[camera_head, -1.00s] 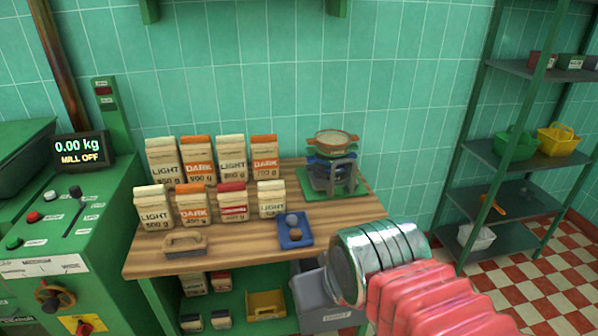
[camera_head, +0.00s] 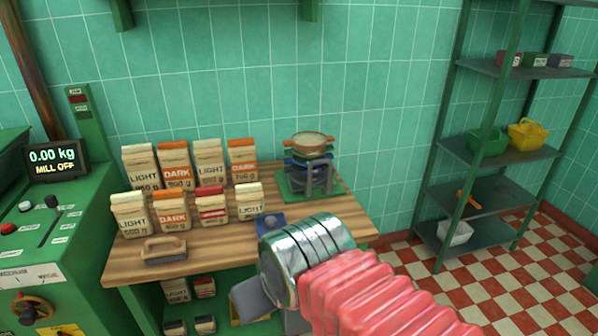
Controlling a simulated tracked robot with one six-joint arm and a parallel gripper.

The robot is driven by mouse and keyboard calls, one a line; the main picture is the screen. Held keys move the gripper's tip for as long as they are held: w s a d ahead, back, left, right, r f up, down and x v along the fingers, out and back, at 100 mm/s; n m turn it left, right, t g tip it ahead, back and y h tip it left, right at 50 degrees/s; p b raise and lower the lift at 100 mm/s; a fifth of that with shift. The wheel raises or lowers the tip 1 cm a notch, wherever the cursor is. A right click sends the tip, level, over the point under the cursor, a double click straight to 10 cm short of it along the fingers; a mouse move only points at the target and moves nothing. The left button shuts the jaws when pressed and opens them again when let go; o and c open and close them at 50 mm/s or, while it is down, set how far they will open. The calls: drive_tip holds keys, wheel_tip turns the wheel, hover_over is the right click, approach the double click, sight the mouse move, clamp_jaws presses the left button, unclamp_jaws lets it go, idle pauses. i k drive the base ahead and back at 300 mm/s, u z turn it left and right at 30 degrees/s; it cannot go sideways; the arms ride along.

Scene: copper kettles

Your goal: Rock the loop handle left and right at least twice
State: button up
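A sieve stack (camera_head: 308,160) stands on a green base at the back right of the wooden table. It has a tan round sieve on top and dark layers below. A grey loop handle (camera_head: 318,174) shows at its front; I cannot tell whether it is tilted. My arm reaches in from the lower right, with red bellows and a shiny metal cylinder. The cylinder's end is in front of the table's front edge, below the stack in the picture and apart from the handle.
Several flour bags (camera_head: 190,185) stand in two rows on the table (camera_head: 215,250), left of the stack. A wooden-handled tool (camera_head: 164,248) lies in front of them. A blue tray (camera_head: 270,223) is partly hidden by my arm. A green mill (camera_head: 50,230) stands left, a shelf (camera_head: 500,152) right.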

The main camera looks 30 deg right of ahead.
sight(311, 164)
drive_tip(key=z, duration=0.05)
drive_tip(key=i, duration=1)
drive_tip(key=u, duration=0.05)
